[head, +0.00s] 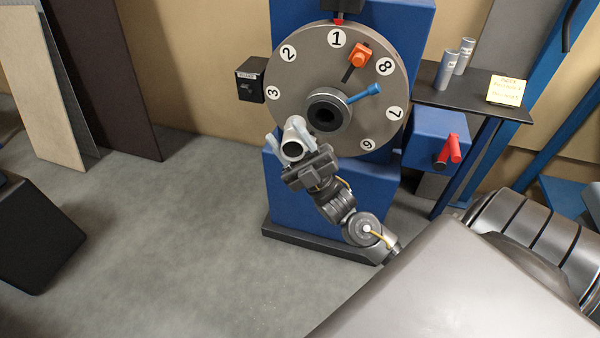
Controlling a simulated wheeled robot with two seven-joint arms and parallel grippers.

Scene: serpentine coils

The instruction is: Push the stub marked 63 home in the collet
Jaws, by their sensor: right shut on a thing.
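A silver hollow stub (295,128) is held in my right gripper (291,140), between its two pale fingers. Its open end faces me, and no number can be read on it. The collet (342,97) is a dark ring with a dark bore at the centre of a round grey dial plate (292,82) on a blue machine. The stub is just below and left of the collet in the picture. I cannot tell whether the two touch; the stub does not sit in the bore. My left gripper is not in view.
Two silver cylinders (446,69) (463,55) and a yellow note (507,90) stand on a dark shelf (430,97) at right. A red handle (453,149) is on a blue box.

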